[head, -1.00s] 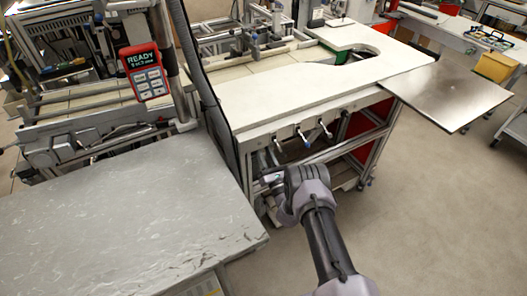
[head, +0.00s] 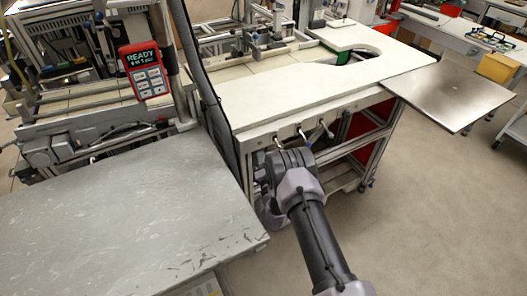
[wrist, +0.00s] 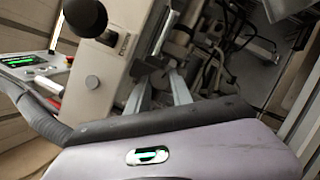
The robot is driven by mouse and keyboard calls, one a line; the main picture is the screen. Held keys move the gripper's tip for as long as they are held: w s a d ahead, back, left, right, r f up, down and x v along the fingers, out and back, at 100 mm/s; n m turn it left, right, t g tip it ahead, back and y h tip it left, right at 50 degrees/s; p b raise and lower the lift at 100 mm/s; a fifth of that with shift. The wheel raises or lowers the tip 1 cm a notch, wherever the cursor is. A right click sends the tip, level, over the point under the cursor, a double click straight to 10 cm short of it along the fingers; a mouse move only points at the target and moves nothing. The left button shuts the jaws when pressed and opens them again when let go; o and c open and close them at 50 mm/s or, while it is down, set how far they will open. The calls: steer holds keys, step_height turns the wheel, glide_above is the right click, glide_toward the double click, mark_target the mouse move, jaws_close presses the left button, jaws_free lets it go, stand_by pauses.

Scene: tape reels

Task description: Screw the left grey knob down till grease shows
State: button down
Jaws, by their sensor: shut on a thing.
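In the wrist view, the two pale fingers of my gripper (wrist: 161,84) reach up from the grey wrist housing. They are shut on a small grey part (wrist: 160,77) between their tips. It is small and blurred, so I cannot tell whether it is the left grey knob. No grease can be made out. In the head view, my wrist is below the front edge of the white-topped bench, and it hides the fingers. Several small grey fittings show under that edge, including a middle one (head: 301,133) and a right one (head: 326,126).
A beige box with a dark round knob (wrist: 85,17) stands close to the fingers in the wrist view. In the head view, a grey table (head: 120,215) fills the lower left. A red device (head: 143,70) reads READY. A metal plate (head: 450,95) juts out right; floor there is open.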

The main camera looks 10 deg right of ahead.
steer(key=shift+a+r+m+g+h+p, duration=0.15)
steer(key=shift+m+g+p, duration=0.35)
steer(key=shift+m, duration=0.75)
steer(key=shift+d+m+g+h+p, duration=0.1)
steer(key=shift+m+g+p, duration=0.3)
steer(key=shift+m, duration=0.9)
steer(key=shift+a+r+m+g+h+p, duration=0.15)
steer(key=shift+m+g+p, duration=0.35)
steer(key=shift+m, duration=0.75)
steer(key=shift+d, duration=0.1)
steer(key=c, duration=1.1)
jaws_free()
